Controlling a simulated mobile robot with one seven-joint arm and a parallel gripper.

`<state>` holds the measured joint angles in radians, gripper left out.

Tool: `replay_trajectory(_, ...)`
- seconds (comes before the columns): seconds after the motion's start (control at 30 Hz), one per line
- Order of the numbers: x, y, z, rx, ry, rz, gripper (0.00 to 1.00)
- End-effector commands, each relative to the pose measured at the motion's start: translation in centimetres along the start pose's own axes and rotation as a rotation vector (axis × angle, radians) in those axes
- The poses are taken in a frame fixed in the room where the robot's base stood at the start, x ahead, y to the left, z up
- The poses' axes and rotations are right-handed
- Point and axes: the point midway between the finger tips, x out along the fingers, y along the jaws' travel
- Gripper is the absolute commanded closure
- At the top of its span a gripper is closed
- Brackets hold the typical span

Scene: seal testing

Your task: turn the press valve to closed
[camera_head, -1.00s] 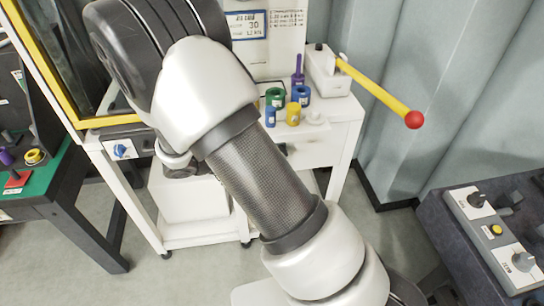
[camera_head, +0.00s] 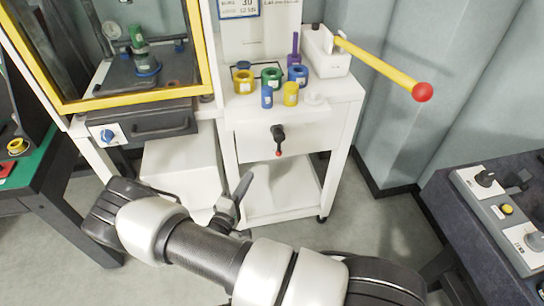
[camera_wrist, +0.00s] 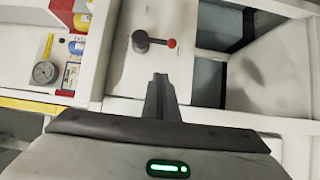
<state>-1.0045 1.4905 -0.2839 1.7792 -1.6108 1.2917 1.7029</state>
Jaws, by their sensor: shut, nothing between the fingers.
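The valve (camera_head: 278,134) I take for the press valve is a black hub and lever with a red tip on the cart's white front panel. In the head view its lever hangs down. In the wrist view the valve (camera_wrist: 149,42) shows beyond my fingertips, its red tip pointing right in that turned picture. My gripper (camera_head: 243,182) is below and left of the valve in the head view, apart from it. In the wrist view my gripper (camera_wrist: 160,78) is shut and empty. No open or closed marking is readable.
Coloured rings and cylinders, including a yellow ring (camera_head: 243,82), stand on the cart top above the valve. A yellow lever with a red ball (camera_head: 422,92) juts out right. A yellow-framed cabinet (camera_head: 208,60) stands left. A control box (camera_head: 497,222) is at right. Floor in front is partly clear.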

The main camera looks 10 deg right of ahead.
Motion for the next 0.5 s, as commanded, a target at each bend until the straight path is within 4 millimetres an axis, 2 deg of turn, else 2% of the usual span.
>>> replay_trajectory(0.27,0.8,0.0,0.1,0.0,-0.004,-0.001,1.0)
replay_trajectory(0.37,2.2,0.0,0.1,0.0,-0.005,0.001,1.0)
replay_trajectory(0.5,5.0,0.0,0.2,-0.001,-0.007,0.001,1.0)
